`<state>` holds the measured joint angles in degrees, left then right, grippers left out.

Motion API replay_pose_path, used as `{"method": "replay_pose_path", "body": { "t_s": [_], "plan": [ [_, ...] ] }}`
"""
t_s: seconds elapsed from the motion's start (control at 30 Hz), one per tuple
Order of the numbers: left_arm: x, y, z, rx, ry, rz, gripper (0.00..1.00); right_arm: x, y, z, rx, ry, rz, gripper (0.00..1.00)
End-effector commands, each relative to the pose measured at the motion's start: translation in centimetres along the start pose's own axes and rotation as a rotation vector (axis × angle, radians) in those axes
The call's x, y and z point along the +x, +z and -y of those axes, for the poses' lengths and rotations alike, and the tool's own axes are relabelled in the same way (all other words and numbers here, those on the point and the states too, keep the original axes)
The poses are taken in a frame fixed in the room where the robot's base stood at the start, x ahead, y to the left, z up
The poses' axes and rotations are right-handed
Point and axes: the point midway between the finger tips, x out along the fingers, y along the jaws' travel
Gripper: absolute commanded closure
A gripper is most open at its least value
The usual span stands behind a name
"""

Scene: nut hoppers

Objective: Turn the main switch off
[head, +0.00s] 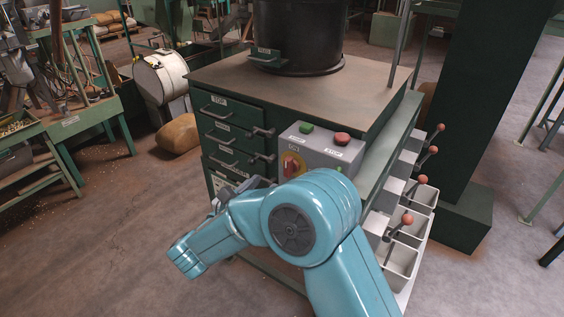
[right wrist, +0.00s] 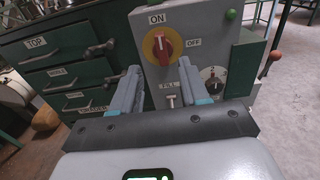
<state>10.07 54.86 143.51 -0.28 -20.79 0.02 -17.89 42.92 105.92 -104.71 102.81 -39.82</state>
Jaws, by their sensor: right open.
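The main switch is a red rotary knob on a yellow disc (right wrist: 162,47), on the front of a grey control box (right wrist: 190,20). In the right wrist view its handle stands roughly upright, toward the ON label above; the OFF label is to its right. In the head view the switch (head: 291,166) shows just above my blue arm. My right gripper (right wrist: 163,88) is open and empty, its fingers pointing at the box, below the knob and to either side of it. I cannot see it touching the knob. My left gripper is not in view.
A green button (head: 306,127) and a red button (head: 342,138) sit on the box top. Below the switch is a FILL lever (right wrist: 170,100), with a black dial (right wrist: 212,80) to its right. Labelled green drawers (head: 232,113) stand left; red-knobbed levers (head: 407,219) and white bins stand right.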

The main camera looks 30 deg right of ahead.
Motion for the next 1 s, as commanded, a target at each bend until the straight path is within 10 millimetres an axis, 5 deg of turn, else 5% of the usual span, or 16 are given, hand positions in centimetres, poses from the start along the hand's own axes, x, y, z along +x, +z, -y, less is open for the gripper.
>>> {"method": "replay_pose_path", "body": {
  "t_s": [0.2,0.4,0.83,0.87,1.0],
  "plan": [
    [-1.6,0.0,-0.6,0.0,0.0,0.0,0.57,5.3,0.3,0.1,-0.001,-0.005,-0.002,0.55],
    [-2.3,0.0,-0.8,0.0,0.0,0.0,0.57,8.6,0.2,-0.1,0.001,-0.003,-0.001,0.55],
    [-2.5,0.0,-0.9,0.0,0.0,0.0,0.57,9.9,0.0,-0.4,0.0,0.001,-0.001,0.55],
    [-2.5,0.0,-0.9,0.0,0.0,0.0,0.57,9.9,0.0,-0.4,0.0,0.001,-0.001,0.59],
    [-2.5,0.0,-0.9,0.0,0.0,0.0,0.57,9.9,0.0,-0.4,0.0,0.001,-0.001,1.0]
  ]
}}
